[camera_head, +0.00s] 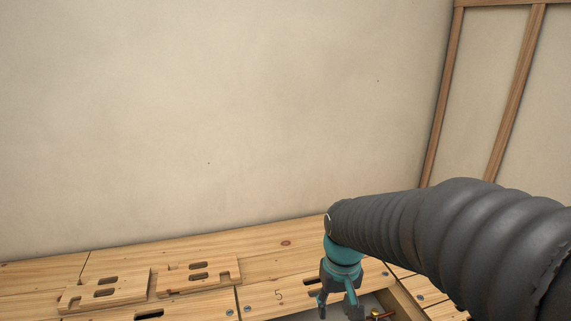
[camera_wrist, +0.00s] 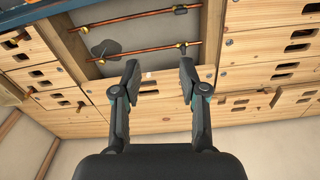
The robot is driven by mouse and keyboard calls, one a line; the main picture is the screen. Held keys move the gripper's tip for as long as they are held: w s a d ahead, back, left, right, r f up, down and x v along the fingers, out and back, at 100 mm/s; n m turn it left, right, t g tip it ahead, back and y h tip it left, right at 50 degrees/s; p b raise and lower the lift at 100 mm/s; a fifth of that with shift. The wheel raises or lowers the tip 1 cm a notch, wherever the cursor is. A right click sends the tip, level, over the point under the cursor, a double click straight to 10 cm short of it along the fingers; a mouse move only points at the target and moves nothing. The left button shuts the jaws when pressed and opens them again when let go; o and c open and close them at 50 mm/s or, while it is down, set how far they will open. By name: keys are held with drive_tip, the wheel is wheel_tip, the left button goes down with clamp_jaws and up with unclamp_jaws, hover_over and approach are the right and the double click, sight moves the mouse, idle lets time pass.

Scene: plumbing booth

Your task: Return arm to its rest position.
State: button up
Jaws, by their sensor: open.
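My gripper (camera_wrist: 157,83) is open and empty in the wrist view, its two dark fingers apart with wooden boards showing between and beyond them. In the head view my gripper (camera_head: 338,296) hangs at the lower right, below the teal wrist and the dark ribbed arm sleeve. It is above the wooden surface near a recessed opening (camera_head: 377,306). Whether its fingertips touch anything cannot be told from the head view.
Slotted wooden boards (camera_head: 105,291) lie at the lower left. Copper pipes (camera_wrist: 140,17) with brass fittings run across the grey recess in the wrist view. A plain wall (camera_head: 210,120) stands behind, with a wood-framed panel (camera_head: 515,90) at right. The space above the boards is clear.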

drive_tip(key=s+d+r+m+t+p, duration=0.1)
drive_tip(key=s+d+r+t+p, duration=0.3)
drive_tip(key=s+r, duration=0.8)
drive_tip(key=shift+d+r+m+t, duration=0.4)
drive_tip(key=shift+d+r+t, duration=0.3)
drive_tip(key=shift+r, duration=0.25)
